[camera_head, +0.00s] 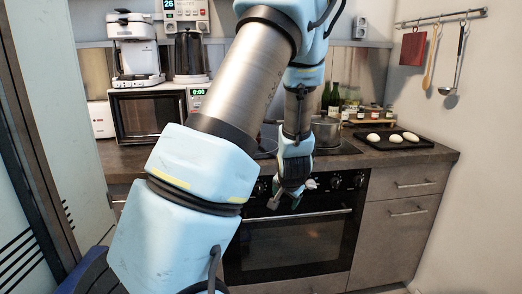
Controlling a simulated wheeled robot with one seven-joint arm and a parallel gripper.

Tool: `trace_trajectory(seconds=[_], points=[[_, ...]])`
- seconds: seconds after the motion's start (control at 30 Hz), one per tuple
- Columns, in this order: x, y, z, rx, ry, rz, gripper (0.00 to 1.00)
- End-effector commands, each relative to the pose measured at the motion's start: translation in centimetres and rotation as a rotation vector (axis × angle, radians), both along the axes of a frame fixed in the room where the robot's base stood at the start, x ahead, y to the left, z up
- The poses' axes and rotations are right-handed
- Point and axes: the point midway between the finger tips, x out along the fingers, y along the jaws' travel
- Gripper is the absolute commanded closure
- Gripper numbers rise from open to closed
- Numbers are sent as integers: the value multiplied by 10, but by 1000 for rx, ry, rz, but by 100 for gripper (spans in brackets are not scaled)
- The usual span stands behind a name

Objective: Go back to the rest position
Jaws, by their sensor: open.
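My gripper (287,198) hangs at the end of my arm, pointing down in front of the oven's control knobs. It is small in view and its fingers look open, with nothing seen between them. The oven (290,245) stands below the counter with its door closed and a bar handle across its top. My arm covers the left part of the oven and the counter behind it.
Drawers (408,180) are closed at right. A pale panel (45,130) stands close at left.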

Motion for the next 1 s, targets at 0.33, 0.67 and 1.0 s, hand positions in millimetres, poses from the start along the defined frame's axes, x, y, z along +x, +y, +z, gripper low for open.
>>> trace_trajectory(seconds=[0.33, 0.67, 1.0], points=[[-131, 109, 96, -272, 404, 386, 24], [-189, 150, 116, -245, 505, 556, 24], [-188, 149, 116, -245, 504, 555, 24]])
